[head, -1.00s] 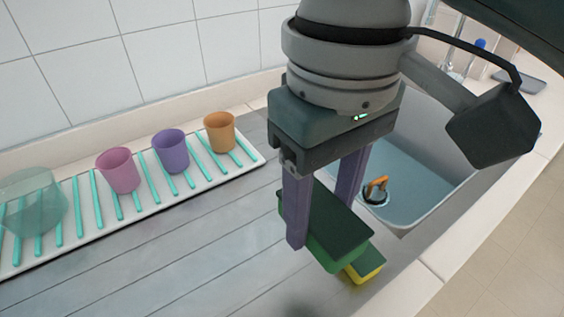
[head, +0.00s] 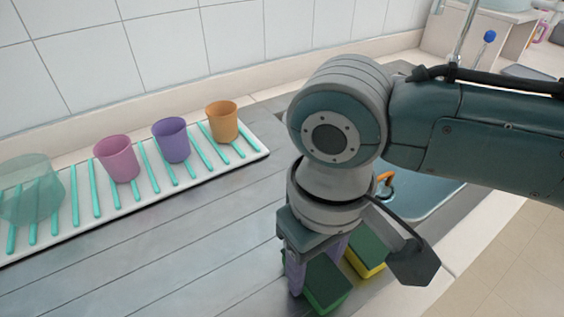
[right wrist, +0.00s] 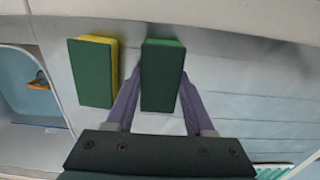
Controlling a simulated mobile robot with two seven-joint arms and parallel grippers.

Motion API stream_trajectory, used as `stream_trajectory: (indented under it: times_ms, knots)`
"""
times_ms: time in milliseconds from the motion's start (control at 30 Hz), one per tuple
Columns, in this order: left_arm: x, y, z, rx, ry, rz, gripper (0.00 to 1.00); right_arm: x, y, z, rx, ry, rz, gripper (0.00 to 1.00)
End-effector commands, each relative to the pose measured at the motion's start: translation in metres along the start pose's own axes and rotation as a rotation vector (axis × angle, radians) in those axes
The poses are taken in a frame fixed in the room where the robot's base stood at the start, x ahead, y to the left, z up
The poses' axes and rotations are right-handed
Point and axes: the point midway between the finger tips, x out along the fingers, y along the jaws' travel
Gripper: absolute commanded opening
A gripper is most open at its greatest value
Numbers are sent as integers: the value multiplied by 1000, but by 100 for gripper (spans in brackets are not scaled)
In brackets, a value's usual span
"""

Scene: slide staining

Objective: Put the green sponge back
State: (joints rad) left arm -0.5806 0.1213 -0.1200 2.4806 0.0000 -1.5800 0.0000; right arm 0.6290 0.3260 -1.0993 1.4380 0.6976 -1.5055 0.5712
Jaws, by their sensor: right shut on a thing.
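The green sponge (head: 326,284), with a dark green top, is between the two purple fingers of my right gripper (head: 314,270), near the front of the grey draining counter. The right wrist view also shows the sponge (right wrist: 162,72) between the fingers, which are shut on it. It is low over the counter; I cannot tell if it touches the surface. A yellow sponge (head: 366,252) with a dark green top lies beside it, a small gap apart and roughly parallel in the right wrist view (right wrist: 92,73). My left gripper is not in view.
A white rack (head: 84,222) with teal bars holds pink (head: 117,159), purple (head: 171,140) and orange (head: 222,122) cups and a clear teal one (head: 30,190). The sink (head: 425,195) is at right, partly hidden by my arm. The counter left of the sponge is clear.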

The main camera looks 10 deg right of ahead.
Motion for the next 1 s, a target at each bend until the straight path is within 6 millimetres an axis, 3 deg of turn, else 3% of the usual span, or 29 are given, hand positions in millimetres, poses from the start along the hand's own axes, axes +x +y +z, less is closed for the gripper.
stream_trajectory:
  times_ms: [133,167,400,767,1000]
  knots:
    - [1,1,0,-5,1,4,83,3,0,0,1,-1,0,9]
    - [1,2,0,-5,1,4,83,4,0,0,0,0,0,54]
    - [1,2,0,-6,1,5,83,3,0,0,0,0,0,81]
    - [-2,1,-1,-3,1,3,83,-5,0,0,0,0,0,83]
    - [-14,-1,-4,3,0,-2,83,-54,0,-1,0,3,-1,83]
